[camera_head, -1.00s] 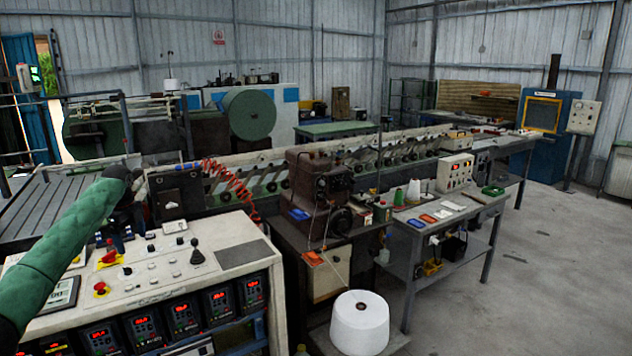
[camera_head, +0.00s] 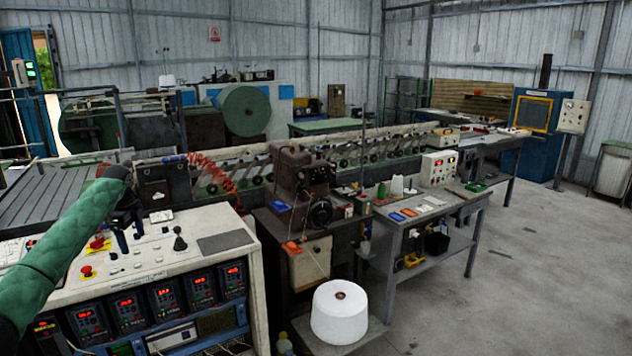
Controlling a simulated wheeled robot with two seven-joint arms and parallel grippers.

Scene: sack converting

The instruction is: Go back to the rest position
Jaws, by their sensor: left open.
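My left arm comes in from the left in a green sleeve. My left gripper (camera_head: 127,238) is dark, points down and is open, with nothing seen between its fingers. It shows in front of the white top of the control console (camera_head: 225,243), near the red emergency-stop buttons (camera_head: 86,271) and left of the black joystick (camera_head: 180,240). I cannot tell how far above the console top it is. My right gripper is not in view.
A white thread cone (camera_head: 340,312) stands on a low platform right of the console. Behind it are a brown sewing-type machine (camera_head: 297,180) and a grey workbench (camera_head: 440,212) with small items. The grey floor (camera_head: 540,275) at the right is clear.

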